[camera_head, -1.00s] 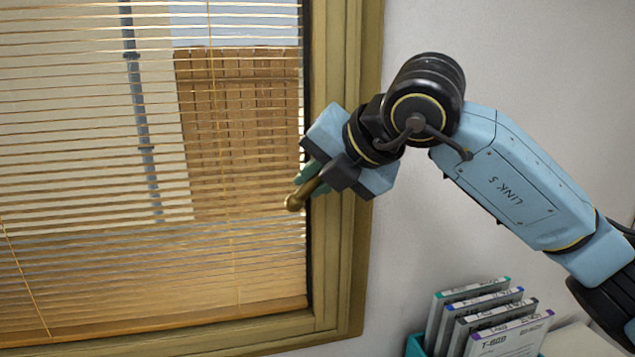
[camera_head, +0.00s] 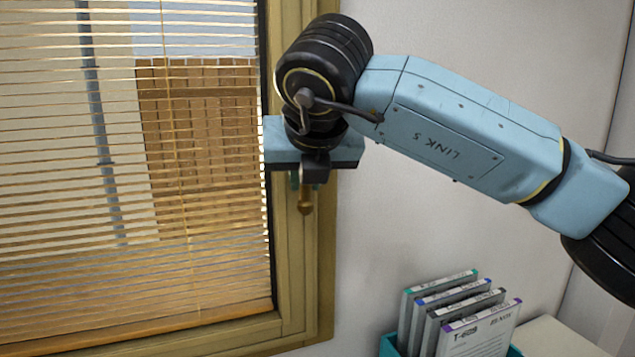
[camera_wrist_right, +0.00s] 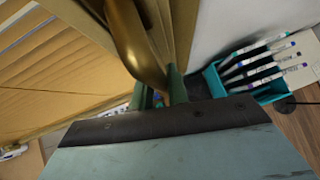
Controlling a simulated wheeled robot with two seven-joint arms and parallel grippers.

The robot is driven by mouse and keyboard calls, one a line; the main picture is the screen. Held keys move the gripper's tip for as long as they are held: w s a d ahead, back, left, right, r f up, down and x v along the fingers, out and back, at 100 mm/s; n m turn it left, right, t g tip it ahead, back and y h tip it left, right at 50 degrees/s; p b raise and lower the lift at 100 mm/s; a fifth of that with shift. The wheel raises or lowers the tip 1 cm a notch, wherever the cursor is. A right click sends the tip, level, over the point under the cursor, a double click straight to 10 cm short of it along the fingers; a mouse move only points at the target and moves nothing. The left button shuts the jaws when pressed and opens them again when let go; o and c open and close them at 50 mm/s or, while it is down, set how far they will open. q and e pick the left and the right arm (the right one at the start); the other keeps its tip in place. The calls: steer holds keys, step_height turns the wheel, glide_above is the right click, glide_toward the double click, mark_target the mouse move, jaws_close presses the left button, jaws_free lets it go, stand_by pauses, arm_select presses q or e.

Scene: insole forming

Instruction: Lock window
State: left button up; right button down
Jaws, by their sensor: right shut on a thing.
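The window (camera_head: 300,275) has a wooden frame with blinds (camera_head: 130,262) hanging in front of it. A brass window handle (camera_head: 305,203) is on the right side of the frame and points straight down. My right gripper (camera_head: 304,182) is at the handle, shut on it, and its body hides the upper part of the handle. In the right wrist view the brass handle (camera_wrist_right: 135,45) runs down to the green fingertips of my gripper (camera_wrist_right: 160,92). My left gripper is not in view.
A teal holder (camera_head: 388,345) with several upright labelled cases (camera_head: 480,330) stands below and right of the window. It also shows in the right wrist view (camera_wrist_right: 270,92). The white wall right of the window is bare.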

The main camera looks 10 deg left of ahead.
steer(key=shift+r, duration=0.1)
steer(key=shift+w+d, duration=0.1)
stand_by(0.3)
steer(key=c, duration=1.4)
jaws_free()
steer(key=shift+o, duration=0.2)
steer(key=b+v, duration=0.2)
steer(key=v, duration=1.1)
steer(key=shift+s, duration=0.25)
